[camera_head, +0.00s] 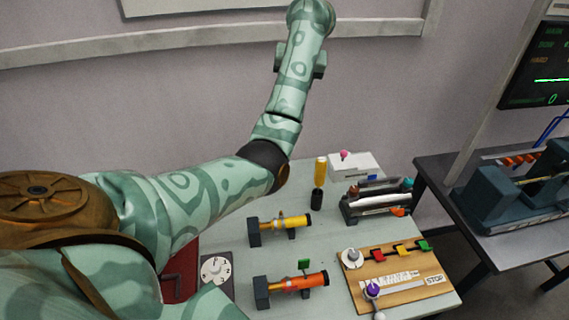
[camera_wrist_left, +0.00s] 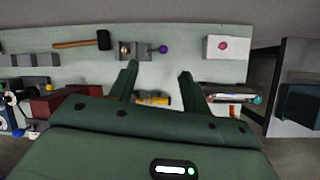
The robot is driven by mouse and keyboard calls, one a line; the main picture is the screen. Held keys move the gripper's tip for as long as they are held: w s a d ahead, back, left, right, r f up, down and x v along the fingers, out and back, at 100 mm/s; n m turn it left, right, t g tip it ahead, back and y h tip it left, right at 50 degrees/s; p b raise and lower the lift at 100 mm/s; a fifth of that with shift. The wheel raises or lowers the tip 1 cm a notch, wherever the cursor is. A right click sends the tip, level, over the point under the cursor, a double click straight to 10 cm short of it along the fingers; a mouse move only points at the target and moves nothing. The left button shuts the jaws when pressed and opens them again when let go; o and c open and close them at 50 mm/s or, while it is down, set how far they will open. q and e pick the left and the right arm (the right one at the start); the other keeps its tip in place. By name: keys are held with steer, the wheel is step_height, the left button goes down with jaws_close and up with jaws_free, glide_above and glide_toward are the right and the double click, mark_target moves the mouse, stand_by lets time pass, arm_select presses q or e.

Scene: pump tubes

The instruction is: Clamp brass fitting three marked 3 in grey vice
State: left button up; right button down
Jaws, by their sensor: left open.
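In the left wrist view my left gripper (camera_wrist_left: 158,70) is open and empty, its two dark green fingers spread above the table. A small grey block, seemingly the vice (camera_wrist_left: 135,51), stands beyond the fingertips with a purple ball (camera_wrist_left: 163,49) at its right side. Something brownish shows at its left part, too small to tell. In the head view my arm seems to cover this area, and my left gripper is not seen there. I cannot make out a brass fitting marked 3 or any number. My right gripper is not in view.
A hammer (camera_wrist_left: 80,43) lies left of the vice. A white box with a pink knob (camera_head: 355,166) stands at the back. A yellow tube (camera_head: 290,222), an orange tube (camera_head: 298,282), a rack (camera_head: 375,205) and a wooden board (camera_head: 400,276) occupy the table. A second table stands right.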

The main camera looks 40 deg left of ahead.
arm_select(q)
steer(key=shift+g, duration=0.4)
steer(key=d+f+b+x, duration=0.1)
steer(key=d+b+x, duration=0.1)
steer(key=b+x, duration=0.5)
steer(key=d+f+b+x, duration=0.1)
steer(key=d+b+x, duration=0.1)
steer(key=b+x, duration=0.5)
steer(key=s+d+f+b+x, duration=0.1)
steer(key=b+x, duration=0.6)
steer(key=x, duration=0.9)
steer(key=shift+s+d+f, duration=0.1)
steer(key=shift+d+f, duration=0.05)
steer(key=shift+d, duration=0.35)
steer(key=shift+a+f+b, duration=0.3)
steer(key=shift+f+b, duration=0.05)
steer(key=shift+f, duration=0.2)
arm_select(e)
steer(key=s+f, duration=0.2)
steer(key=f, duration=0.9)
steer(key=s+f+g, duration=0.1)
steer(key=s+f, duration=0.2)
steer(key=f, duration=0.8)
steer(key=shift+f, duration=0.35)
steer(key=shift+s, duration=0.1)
arm_select(q)
jaws_close()
